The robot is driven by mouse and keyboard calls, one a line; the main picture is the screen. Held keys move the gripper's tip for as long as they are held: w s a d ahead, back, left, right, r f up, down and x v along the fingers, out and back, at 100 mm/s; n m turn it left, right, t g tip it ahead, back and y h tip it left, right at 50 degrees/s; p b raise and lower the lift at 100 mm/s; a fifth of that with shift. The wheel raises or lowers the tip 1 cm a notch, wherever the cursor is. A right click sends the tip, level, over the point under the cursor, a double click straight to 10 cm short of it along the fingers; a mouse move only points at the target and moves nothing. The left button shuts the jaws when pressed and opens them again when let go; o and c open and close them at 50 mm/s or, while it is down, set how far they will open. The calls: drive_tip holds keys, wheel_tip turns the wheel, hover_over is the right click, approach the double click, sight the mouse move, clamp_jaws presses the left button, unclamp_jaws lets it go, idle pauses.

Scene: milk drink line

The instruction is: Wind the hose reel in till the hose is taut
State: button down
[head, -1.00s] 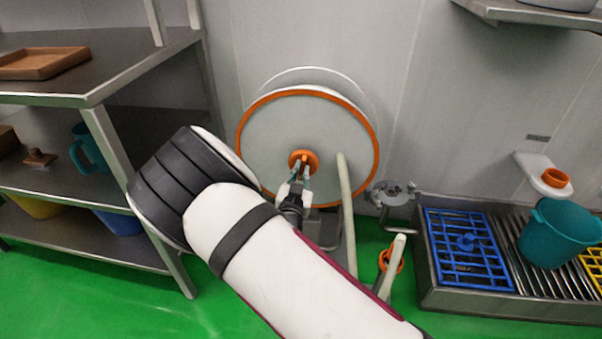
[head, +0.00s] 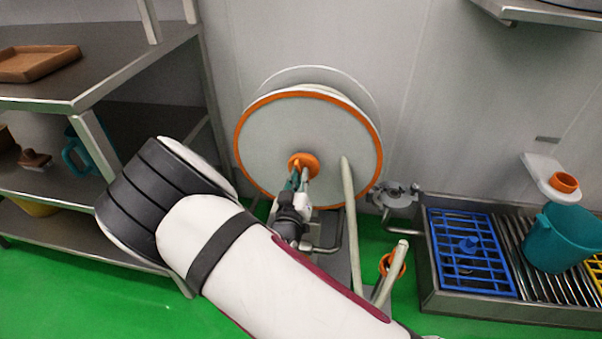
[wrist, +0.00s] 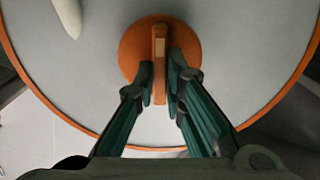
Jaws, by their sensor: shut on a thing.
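The hose reel (head: 270,140) is a large pale disc with an orange rim, standing against the wall. An orange hub knob (head: 303,161) with a raised flat bar sits at its centre. My gripper (head: 301,181) is at the hub, and in the wrist view its green fingers (wrist: 160,85) are shut on the knob's bar (wrist: 159,45). A pale hose (head: 350,220) passes down in front of the reel's right side to the floor area. Its pale end piece (head: 391,272) is by an orange ring (head: 392,263). Whether the hose is taut cannot be told.
A steel shelf unit (head: 140,60) stands close on the left of my arm. A drain trough (head: 450,302) with a blue grate (head: 465,270) and a teal bucket (head: 562,240) is at right. A metal fitting (head: 395,192) is beside the reel.

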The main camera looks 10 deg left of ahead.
drive_tip(key=n, duration=0.7)
drive_tip(key=n+p, duration=0.1)
drive_tip(key=n, duration=1.5)
drive_tip(key=shift+f, duration=0.4)
drive_tip(key=c, duration=1.7)
unclamp_jaws()
drive_tip(key=shift+o, duration=0.2)
drive_tip(key=shift+s+r, duration=0.1)
drive_tip(key=s, duration=0.7)
drive_tip(key=shift+s+a, duration=0.15)
drive_tip(key=shift+s, duration=0.05)
